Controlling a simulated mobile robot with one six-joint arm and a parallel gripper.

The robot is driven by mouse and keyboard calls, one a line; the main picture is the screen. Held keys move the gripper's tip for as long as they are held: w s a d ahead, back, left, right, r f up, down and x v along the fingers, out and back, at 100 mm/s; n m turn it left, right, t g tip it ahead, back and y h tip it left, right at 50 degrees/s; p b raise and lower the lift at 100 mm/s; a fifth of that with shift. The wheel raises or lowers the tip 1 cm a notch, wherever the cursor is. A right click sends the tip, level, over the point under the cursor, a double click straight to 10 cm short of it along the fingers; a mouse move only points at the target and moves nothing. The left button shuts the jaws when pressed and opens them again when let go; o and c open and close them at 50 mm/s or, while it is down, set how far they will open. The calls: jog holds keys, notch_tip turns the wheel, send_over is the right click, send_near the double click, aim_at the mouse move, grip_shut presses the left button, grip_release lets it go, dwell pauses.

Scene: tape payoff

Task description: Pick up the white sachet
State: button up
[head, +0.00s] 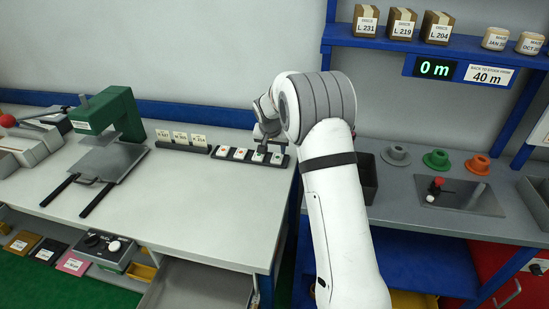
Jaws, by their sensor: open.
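A black tray (232,160) on the left bench holds a row of several small white squares with coloured marks. They look like white sachets (240,154), and I cannot tell from here which one the task means. My gripper (262,149) is above the right part of this row, pointing down. It is open, but its fingers are small and partly hidden by my wrist, so I cannot tell whether they touch a square.
A rack of tan cards (181,138) stands just left of the tray. A green press (112,115) is farther left. A blue shelf (390,43) with boxes hangs at upper right. The front of the left bench (200,210) is clear.

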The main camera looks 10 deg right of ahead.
aim_at(276, 160)
jog(key=p+x, duration=0.1)
jog(key=x, duration=0.2)
jog(key=p+x, duration=0.1)
jog(key=x, duration=0.3)
jog(key=shift+w+f, duration=0.2)
jog(key=shift+w, duration=0.15)
jog(key=c, duration=0.6)
